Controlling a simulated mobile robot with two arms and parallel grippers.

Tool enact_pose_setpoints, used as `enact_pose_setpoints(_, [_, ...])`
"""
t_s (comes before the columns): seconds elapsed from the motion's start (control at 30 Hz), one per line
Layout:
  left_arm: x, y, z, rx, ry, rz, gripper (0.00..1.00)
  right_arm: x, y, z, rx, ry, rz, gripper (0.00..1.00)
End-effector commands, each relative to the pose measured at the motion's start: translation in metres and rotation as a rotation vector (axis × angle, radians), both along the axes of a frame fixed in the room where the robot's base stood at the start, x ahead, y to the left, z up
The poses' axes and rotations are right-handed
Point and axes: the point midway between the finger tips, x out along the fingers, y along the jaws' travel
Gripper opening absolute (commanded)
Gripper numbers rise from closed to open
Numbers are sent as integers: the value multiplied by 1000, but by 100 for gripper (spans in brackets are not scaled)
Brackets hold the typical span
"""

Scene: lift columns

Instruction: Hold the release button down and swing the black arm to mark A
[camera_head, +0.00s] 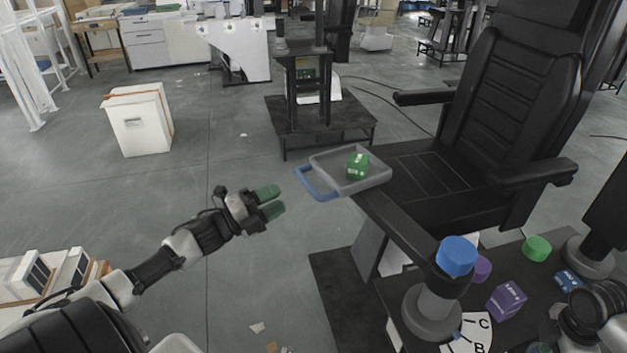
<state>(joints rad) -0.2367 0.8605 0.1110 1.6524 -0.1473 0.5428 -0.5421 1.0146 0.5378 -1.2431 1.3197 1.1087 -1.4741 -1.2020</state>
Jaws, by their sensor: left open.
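The black arm (394,220) runs from a grey post (432,312) to a grey tray (322,161) with a blue handle (315,187). A blue round button (457,255) tops the post. A white dial (477,332) at the post's foot shows the letters C and B; no mark A is visible, and the dial is partly cut off. My left gripper (271,202), with green fingertips, is open and empty, left of the tray and apart from it. My right arm (596,305) shows at the lower right edge; its jaw state is unclear.
A green cube (357,166) lies in the tray. A black chair (500,130) stands behind the arm. A purple cube (506,300), a green cap (537,248) and a blue block (568,281) lie right of the post. The floor around my left gripper is clear.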

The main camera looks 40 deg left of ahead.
Motion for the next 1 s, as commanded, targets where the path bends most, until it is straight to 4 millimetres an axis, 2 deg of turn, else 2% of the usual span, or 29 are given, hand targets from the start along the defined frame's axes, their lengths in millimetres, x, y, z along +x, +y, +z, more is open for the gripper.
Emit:
enact_pose_setpoints(0.3, [53, -24, 12, -4, -2, 3, 44, -1, 0, -2, 0, 4, 1, 0])
enact_pose_setpoints(0.5, [79, -37, 16, -3, 0, 4, 44, -1, 0, -2, -1, 3, 0, 0])
enact_pose_setpoints(0.7, [92, -43, 18, -3, 3, 4, 44, -1, 0, -1, -1, 3, 0, 0])
enact_pose_setpoints(1.0, [93, -44, 18, -3, 5, 4, 44, -1, 0, -1, -1, 2, 0, 0])
